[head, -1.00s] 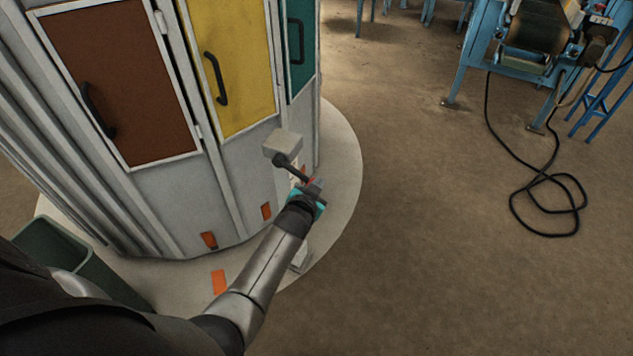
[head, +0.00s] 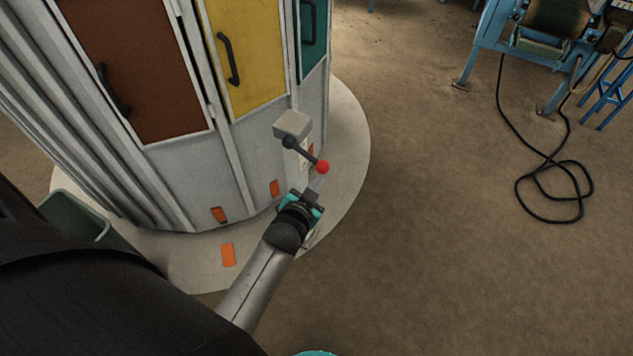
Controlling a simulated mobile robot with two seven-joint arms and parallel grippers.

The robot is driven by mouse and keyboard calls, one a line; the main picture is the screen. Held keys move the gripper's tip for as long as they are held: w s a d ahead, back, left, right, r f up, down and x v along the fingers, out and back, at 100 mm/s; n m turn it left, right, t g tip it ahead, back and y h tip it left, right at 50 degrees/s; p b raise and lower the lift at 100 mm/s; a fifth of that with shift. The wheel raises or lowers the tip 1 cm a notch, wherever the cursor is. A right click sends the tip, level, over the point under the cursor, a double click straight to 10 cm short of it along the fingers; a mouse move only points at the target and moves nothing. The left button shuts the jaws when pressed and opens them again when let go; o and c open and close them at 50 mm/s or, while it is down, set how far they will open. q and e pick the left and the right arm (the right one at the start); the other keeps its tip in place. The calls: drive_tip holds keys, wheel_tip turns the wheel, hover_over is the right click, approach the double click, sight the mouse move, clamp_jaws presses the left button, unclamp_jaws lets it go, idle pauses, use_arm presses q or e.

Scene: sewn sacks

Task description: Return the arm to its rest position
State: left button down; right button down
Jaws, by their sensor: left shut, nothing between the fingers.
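My left arm reaches in from the lower left. Its gripper (head: 316,188) is shut and empty, just below the red knob (head: 322,167) of a lever. The lever's dark rod (head: 305,152) comes out of a grey box (head: 292,124) on the side of a round grey cabinet (head: 190,185). A small gap seems to show between fingertips and knob, but contact is hard to rule out. My right gripper is not in view; only a teal sliver of my own body seems to show at the bottom edge.
The cabinet has brown (head: 135,65), yellow (head: 245,50) and teal (head: 313,35) doors, and stands on a pale round base (head: 345,150). A green bin (head: 75,217) is at the left. A blue-framed machine (head: 490,45) and loose black cable (head: 555,190) are right. Brown floor between is clear.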

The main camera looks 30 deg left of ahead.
use_arm(q)
drive_tip(key=s+d+f+g+h, duration=0.1)
drive_tip(key=s+d+f+g, duration=0.15)
drive_tip(key=s+f, duration=0.65)
drive_tip(key=s+d+f+g+h, duration=0.15)
drive_tip(key=s+f+g, duration=0.25)
drive_tip(key=s+f, duration=0.45)
drive_tip(key=s+f+g, duration=0.2)
drive_tip(key=s+f, duration=0.3)
drive_tip(key=s, duration=0.6)
drive_tip(key=s+a+f+g, duration=0.1)
drive_tip(key=s+f+g, duration=0.2)
drive_tip(key=s+f, duration=0.3)
drive_tip(key=s, duration=0.5)
drive_tip(key=shift+s+f+g+y, duration=0.1)
drive_tip(key=shift+s+g+y, duration=0.05)
drive_tip(key=shift+g+y, duration=0.1)
